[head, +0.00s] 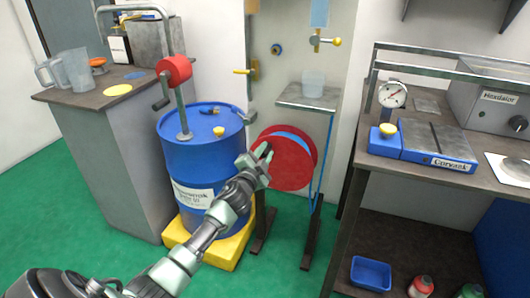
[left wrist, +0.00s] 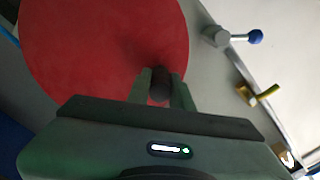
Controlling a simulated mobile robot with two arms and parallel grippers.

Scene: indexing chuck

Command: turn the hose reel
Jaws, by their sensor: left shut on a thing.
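The hose reel (head: 293,166) is a red disc with a blue hose on a dark floor stand, right of the blue drum in the head view. Its red face (left wrist: 105,45) fills the upper left of the left wrist view. My left gripper (head: 262,155) reaches the reel's left edge. In the left wrist view its fingers (left wrist: 161,88) are shut on a dark round handle (left wrist: 160,84) that stands out from the reel's face. My right gripper is not in view.
A blue drum (head: 200,150) with a red-wheeled pump stands on a yellow base (head: 225,250) close left of my arm. A workbench (head: 430,178) stands at right. A small shelf (head: 308,98) is above the reel. Green floor is open in front.

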